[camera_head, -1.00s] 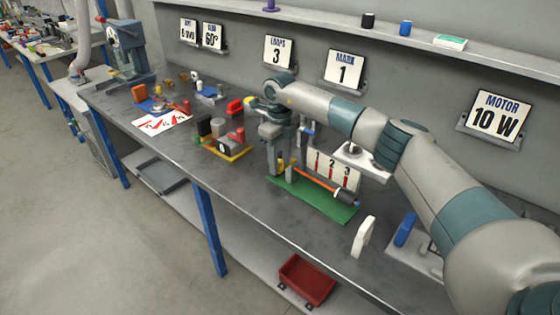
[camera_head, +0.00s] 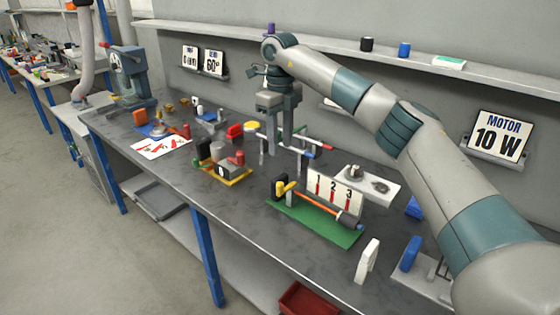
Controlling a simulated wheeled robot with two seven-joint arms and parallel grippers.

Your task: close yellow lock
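A green base (camera_head: 318,223) on the bench carries a small yellow upright part (camera_head: 281,188) at its left end, an orange rod and a white 1-2-3 panel (camera_head: 334,189). A separate yellow disc (camera_head: 251,125) sits at the left end of a rail stand behind. I cannot tell for sure which yellow part is the lock. My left gripper is not in view.
A multi-coloured block set on a yellow base (camera_head: 234,178) stands to the left. A white block with a metal knob (camera_head: 362,180) and an upright white piece (camera_head: 367,260) stand to the right. A shelf (camera_head: 330,47) runs along the wall. Bare bench lies in front.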

